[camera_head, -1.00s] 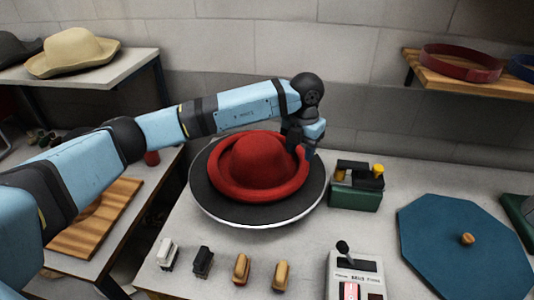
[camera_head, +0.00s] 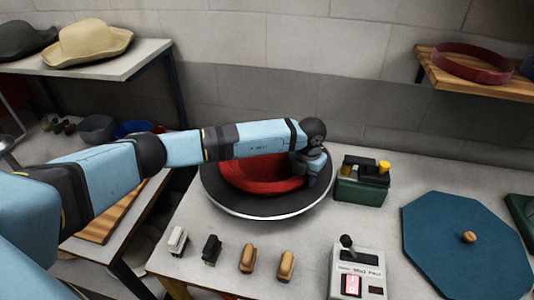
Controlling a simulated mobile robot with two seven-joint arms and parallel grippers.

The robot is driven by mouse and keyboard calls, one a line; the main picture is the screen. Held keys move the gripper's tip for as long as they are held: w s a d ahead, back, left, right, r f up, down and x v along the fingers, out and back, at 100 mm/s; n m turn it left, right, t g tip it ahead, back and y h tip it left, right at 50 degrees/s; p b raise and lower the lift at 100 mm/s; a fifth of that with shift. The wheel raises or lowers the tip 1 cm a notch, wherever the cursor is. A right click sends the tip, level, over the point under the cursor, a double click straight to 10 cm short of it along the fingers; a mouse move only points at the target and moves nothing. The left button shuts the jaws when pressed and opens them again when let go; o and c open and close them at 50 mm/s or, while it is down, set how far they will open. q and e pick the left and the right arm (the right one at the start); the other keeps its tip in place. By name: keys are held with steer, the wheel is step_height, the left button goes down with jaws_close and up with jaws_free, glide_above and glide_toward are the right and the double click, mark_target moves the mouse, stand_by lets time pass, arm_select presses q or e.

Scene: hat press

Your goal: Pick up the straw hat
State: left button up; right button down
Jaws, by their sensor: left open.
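The straw hat (camera_head: 88,45) is pale tan with a wide curled brim. It sits on the shelf at the upper left, with a dark hat (camera_head: 28,40) to its left. My left arm crosses the middle of the view, and its gripper (camera_head: 314,178) is at the right side of a red hat (camera_head: 262,184), far from the straw hat. The left gripper is open; its fingers are small and partly hidden. The red hat is on a round dark plate (camera_head: 265,208), and my arm hides much of it. My right gripper is out of view.
A green box (camera_head: 360,184) stands right of the plate. Several small brushes (camera_head: 248,258) and a grey control box (camera_head: 356,270) are at the front. A blue octagonal board (camera_head: 465,265) lies at right. A red band (camera_head: 472,66) is on the right shelf (camera_head: 480,86).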

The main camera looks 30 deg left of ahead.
arm_select(q)
steer(key=shift+f, duration=0.4)
steer(key=shift+c, duration=0.4)
jaws_close()
steer(key=shift+r, duration=0.2)
